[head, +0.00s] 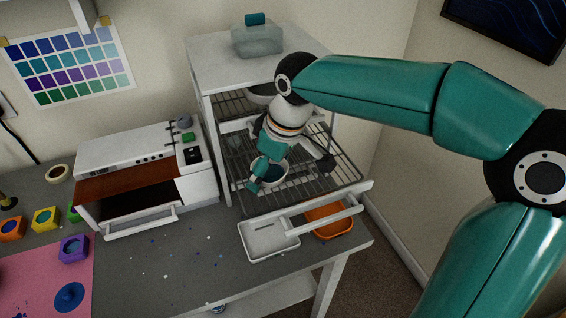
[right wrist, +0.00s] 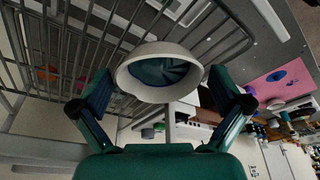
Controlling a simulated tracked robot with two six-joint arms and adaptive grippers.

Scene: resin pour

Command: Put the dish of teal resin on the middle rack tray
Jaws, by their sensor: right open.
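The dish of teal resin (head: 275,172) is a white round bowl with dark teal inside. It appears to sit on the pulled-out wire rack tray (head: 318,172) of the white rack cabinet, near its left side. My right gripper (head: 262,178) is open over the tray, with its fingers around the dish. In the right wrist view the dish (right wrist: 158,72) lies between the two spread fingers (right wrist: 160,95), with a gap on each side. The gripper hides part of the dish in the head view. My left gripper is not in view.
Another white bowl (head: 262,92) stands on a higher rack inside the cabinet. A white tray (head: 268,238) and an orange tray (head: 330,220) lie below the rack's front bar. A small white oven (head: 148,170) stands at left.

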